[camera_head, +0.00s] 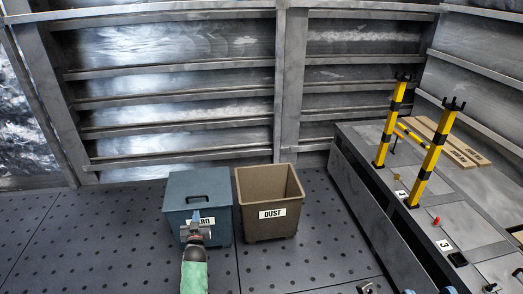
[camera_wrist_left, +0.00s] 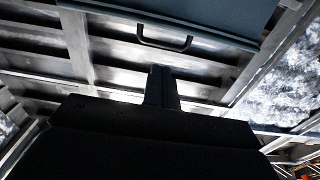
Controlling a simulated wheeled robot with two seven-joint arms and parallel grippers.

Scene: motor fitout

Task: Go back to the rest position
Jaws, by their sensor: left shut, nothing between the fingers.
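My left gripper (camera_head: 195,218) comes in from the bottom of the head view, its arm with a green cover. Its fingers are shut and empty, in front of the blue lidded bin (camera_head: 183,228) and overlapping part of its label. In the left wrist view the closed fingers (camera_wrist_left: 161,88) point up the picture toward the bin's lid (camera_wrist_left: 220,22) and its dark handle (camera_wrist_left: 165,42), with a gap between.
An open brown bin (camera_head: 270,226) marked DUST stands right of the blue bin on the perforated floor (camera_head: 110,240). Floor left of the bins is clear.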

